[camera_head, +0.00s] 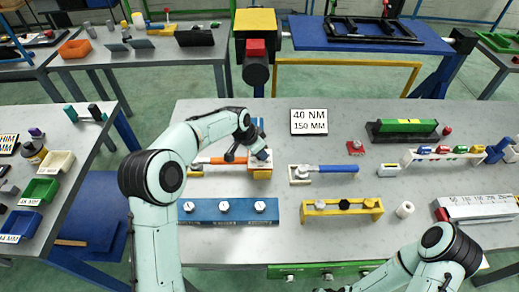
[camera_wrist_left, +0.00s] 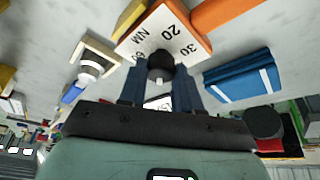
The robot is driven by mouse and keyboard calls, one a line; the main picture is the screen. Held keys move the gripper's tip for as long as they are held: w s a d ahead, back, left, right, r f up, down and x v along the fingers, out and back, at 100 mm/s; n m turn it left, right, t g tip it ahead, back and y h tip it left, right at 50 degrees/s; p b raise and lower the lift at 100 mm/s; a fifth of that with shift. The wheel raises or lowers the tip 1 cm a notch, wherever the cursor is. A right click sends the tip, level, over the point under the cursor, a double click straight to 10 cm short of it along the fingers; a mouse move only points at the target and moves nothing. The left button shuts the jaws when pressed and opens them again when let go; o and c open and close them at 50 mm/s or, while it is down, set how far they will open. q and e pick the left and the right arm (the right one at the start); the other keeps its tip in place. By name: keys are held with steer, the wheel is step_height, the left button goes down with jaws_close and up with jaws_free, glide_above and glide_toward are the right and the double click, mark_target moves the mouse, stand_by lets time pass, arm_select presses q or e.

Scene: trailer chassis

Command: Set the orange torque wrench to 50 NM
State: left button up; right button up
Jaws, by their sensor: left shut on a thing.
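The orange torque wrench (camera_head: 222,160) lies on the grey table, its handle pointing left. Its orange handle also shows at the top of the left wrist view (camera_wrist_left: 228,12). At its right end is a white dial plate (camera_wrist_left: 165,32) marked 20, 30, 60 and NM, with a black knob (camera_wrist_left: 160,66). My left gripper (camera_head: 262,155) is over this end, its fingers shut on the knob. The pointer's reading cannot be made out. My right arm shows at the lower right of the head view, its gripper out of frame.
A blue-handled wrench (camera_head: 338,168) lies just right. A sign (camera_head: 309,121) behind reads 40 NM, 150 MM. A blue rack (camera_head: 230,218) and yellow rack (camera_head: 342,213) with bolts stand in front. A black-and-green block (camera_head: 402,130) stands at the back right.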

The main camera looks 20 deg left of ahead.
arm_select(q)
steer(key=shift+a+m+g+h, duration=0.1)
steer(key=shift+m+g+h, duration=0.2)
steer(key=shift+m, duration=0.9)
steer(key=o, duration=1.1)
steer(key=shift+c, duration=0.2)
steer(key=v, duration=1.3)
steer(key=shift+r, duration=0.15)
